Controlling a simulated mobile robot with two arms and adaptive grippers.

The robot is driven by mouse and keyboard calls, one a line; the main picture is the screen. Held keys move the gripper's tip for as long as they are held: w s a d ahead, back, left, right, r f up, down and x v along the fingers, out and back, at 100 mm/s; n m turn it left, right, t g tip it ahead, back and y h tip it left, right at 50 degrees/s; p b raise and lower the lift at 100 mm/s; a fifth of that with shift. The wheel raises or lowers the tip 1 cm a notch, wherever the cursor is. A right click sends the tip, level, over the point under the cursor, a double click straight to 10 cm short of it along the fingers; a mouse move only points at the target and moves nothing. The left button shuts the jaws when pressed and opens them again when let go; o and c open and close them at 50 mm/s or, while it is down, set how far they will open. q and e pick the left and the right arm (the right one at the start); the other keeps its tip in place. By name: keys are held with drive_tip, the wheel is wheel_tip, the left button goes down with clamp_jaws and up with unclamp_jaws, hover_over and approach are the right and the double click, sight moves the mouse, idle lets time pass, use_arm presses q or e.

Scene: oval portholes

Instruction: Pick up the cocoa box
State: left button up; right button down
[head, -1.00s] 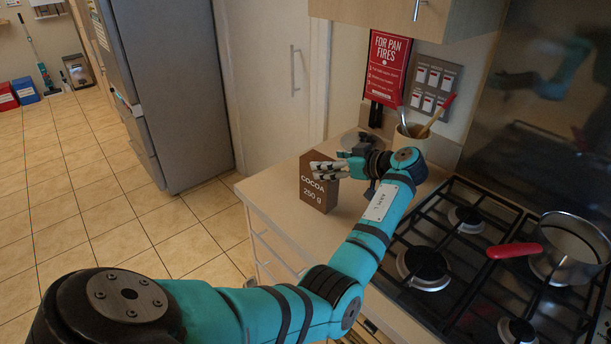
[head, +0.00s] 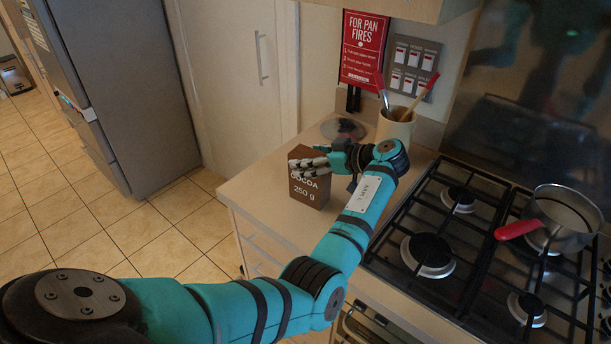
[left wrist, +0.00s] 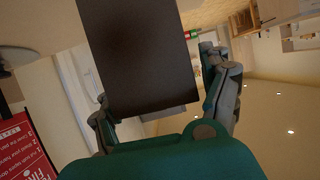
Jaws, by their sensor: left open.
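The brown cocoa box (head: 309,191), marked "COCOA 250 g", stands upright on the worktop left of the hob. My left gripper (head: 308,165) is at the box's upper part, its fingers covering some of the top of the front face. In the left wrist view the dark box (left wrist: 138,55) lies between the spread fingers of my left gripper (left wrist: 165,100), which are open around it. I cannot tell whether a finger touches the box. My right gripper does not show.
A utensil pot (head: 396,125) stands behind my left wrist, and a dark round object (head: 343,129) lies behind the box. The hob (head: 440,235) with a red-handled pan (head: 562,218) is to the right. The worktop (head: 265,190) is clear left of the box.

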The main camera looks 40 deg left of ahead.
use_arm(q)
drive_tip(key=shift+d, duration=0.1)
drive_tip(key=shift+c, duration=2.9)
drive_tip(key=c, duration=0.9)
clamp_jaws()
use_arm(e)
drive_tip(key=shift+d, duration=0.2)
